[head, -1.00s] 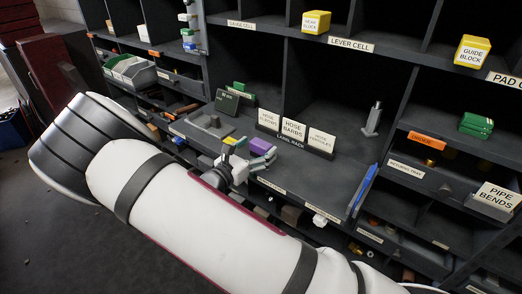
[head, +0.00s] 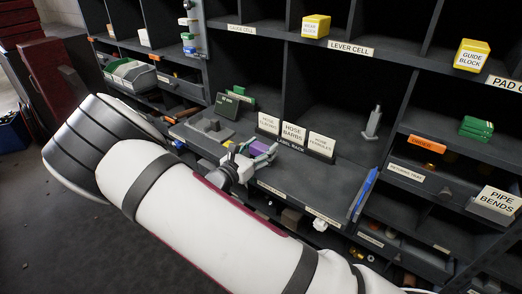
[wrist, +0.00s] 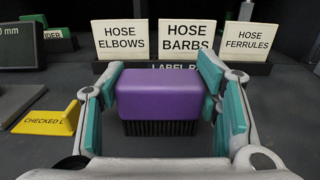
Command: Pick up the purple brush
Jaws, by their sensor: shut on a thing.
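The purple brush (wrist: 158,95) has a purple block body and dark bristles pointing down. In the wrist view it sits between the teal-padded fingers of my gripper (wrist: 160,84), which is shut on it. In the head view the brush (head: 261,149) shows at the end of my gripper (head: 246,157), partly hidden by the fingers. It is over the grey shelf in front of the label rack. I cannot tell whether the bristles touch the shelf.
The label rack (wrist: 182,68) with hose elbows, hose barbs and hose ferrules cards stands just behind the brush. A yellow tag (wrist: 52,118) lies to the left. A grey upright part (head: 373,123) stands further back.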

